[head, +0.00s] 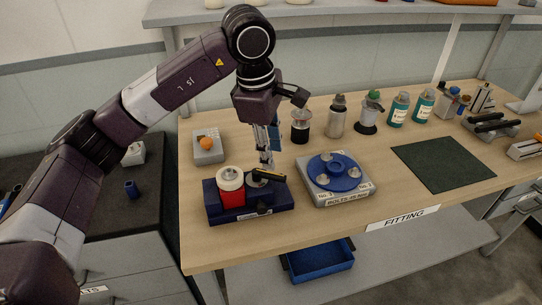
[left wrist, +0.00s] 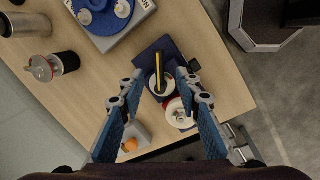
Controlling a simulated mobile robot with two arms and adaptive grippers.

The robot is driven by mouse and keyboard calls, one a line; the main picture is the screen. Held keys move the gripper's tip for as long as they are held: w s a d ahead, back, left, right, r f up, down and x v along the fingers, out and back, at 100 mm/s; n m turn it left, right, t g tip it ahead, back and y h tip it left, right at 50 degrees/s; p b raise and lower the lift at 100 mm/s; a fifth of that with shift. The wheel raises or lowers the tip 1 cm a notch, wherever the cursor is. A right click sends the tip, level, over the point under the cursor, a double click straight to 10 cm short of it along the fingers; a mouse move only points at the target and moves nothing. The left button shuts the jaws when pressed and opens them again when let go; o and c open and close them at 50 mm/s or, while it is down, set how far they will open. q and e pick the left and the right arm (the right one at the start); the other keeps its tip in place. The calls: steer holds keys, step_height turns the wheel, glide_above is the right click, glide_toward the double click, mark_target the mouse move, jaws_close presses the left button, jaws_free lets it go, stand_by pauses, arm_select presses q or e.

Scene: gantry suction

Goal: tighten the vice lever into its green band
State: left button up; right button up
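The vice (head: 278,200) is a dark blue block near the table's front left edge; it also shows in the left wrist view (left wrist: 146,56). A red container (head: 231,193) with a white round top stands at its left end. A black lever with a yellow stripe (head: 266,175) lies across a round hub at its right; in the left wrist view the lever (left wrist: 159,72) sits between the finger lines. A green band cannot be made out. My left gripper (head: 265,158) points down just above the lever. Its blue-padded fingers (left wrist: 160,82) are spread, with nothing held. My right gripper is not in view.
A grey box with a blue disc (head: 336,170) stands close right of the vice. A grey block with an orange ball (head: 207,143) is behind left. Several bottles and jars (head: 337,117) line the back. A dark green mat (head: 440,164) lies bare at right.

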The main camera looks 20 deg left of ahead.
mark_target(277, 175)
arm_select(q)
steer(key=shift+y, duration=0.5)
steer(key=f, duration=0.2)
steer(key=w+f+p, duration=0.1)
steer(key=f, duration=0.4)
steer(key=shift+w+d, duration=0.15)
steer(key=shift+d, duration=0.25)
steer(key=shift+w+f+p, duration=0.1)
steer(key=shift+f+p, duration=0.2)
steer(key=shift+f, duration=0.2)
jaws_close()
